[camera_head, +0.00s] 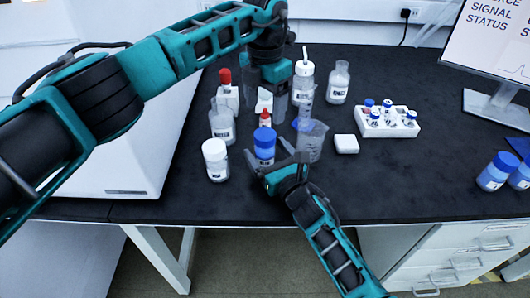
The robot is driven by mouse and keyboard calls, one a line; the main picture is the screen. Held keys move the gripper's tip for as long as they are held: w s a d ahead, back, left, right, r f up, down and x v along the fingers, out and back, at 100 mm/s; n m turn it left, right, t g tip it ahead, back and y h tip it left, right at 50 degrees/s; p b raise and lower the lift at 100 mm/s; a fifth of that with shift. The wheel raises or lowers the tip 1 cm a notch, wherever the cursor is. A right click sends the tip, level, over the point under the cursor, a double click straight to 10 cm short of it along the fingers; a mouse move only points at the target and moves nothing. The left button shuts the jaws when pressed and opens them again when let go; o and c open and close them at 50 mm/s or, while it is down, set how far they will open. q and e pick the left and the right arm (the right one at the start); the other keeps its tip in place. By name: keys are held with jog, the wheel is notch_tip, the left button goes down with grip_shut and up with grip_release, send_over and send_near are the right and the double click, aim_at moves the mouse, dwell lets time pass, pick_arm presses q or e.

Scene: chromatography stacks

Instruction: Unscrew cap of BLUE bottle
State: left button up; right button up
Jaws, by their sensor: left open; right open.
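The blue bottle (264,154) stands upright near the table's front, with a blue cap (264,135) on top and a label on its body. My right gripper (274,160) comes in from the lower right and is open. Its fingers are spread at the bottle's lower front; I cannot tell whether they touch it. My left gripper (286,110) is higher and behind the bottle, pointing down, open, among the other bottles. Its fingers partly hide what is behind them. Two more blue-capped bottles (493,171) stand at the right edge.
Close around are a white-capped bottle (215,160), a clear bottle (222,127), a red-capped dropper bottle (265,117), a beaker (311,141) and a wash bottle (303,78). A white vial rack (387,122) stands right.

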jog(key=shift+x, duration=0.85)
